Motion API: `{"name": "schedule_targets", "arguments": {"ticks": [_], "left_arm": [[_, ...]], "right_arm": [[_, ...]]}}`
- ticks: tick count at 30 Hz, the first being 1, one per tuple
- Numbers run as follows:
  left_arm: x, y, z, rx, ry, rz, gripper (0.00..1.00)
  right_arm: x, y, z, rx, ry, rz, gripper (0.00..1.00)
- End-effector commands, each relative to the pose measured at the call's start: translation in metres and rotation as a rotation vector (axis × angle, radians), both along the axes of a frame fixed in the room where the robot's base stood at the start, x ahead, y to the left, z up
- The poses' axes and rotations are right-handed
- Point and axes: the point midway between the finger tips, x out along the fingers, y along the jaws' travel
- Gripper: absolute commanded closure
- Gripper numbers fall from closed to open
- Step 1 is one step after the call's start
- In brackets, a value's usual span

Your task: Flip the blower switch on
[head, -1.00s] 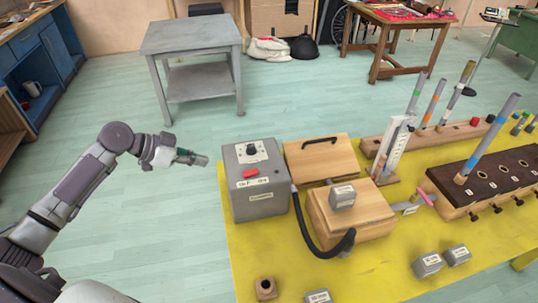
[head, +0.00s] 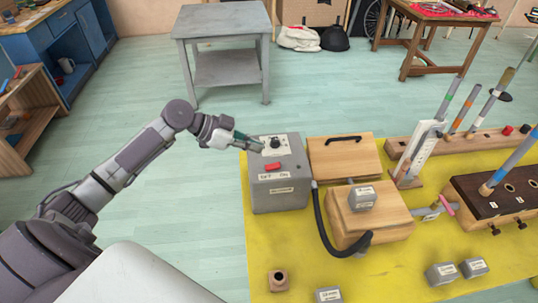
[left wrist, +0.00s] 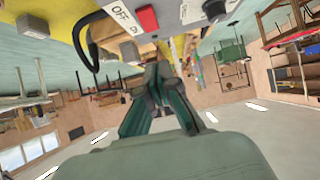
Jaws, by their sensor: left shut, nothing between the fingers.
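The grey blower box (head: 281,192) stands at the left edge of the yellow table. A black knob (head: 275,143) is behind the switch. My left gripper (head: 260,147) is shut and empty, with its tips by the box's top left part, close to the knob. Any contact is unclear. In the left wrist view the red switch (left wrist: 147,18) and the knob (left wrist: 214,9) show at the top edge, beyond the shut green fingers (left wrist: 158,72). My right gripper is out of view.
Right of the box are a wooden box with a black handle (head: 343,158) and another wooden box (head: 382,218) with a grey weight on it. A black hose (head: 324,232) curves in front. Small blocks lie near the front of the yellow table (head: 265,245).

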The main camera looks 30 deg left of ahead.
Motion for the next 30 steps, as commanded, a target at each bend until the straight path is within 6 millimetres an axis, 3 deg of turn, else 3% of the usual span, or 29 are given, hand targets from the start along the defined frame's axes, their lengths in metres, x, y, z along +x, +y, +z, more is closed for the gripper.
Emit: {"name": "schedule_targets", "arguments": {"ticks": [6, 14, 30], "left_arm": [[0.021, -0.029, -0.024, -0.003, 0.004, 0.0, 1.0], [0.024, -0.032, -0.055, 0.0, 0.002, 0.001, 1.0], [0.026, -0.035, -0.061, 0.041, 0.029, -0.005, 1.0]], "right_arm": [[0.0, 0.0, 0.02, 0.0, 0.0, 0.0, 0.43], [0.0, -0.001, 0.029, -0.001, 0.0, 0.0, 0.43], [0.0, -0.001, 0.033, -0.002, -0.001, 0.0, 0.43]]}}
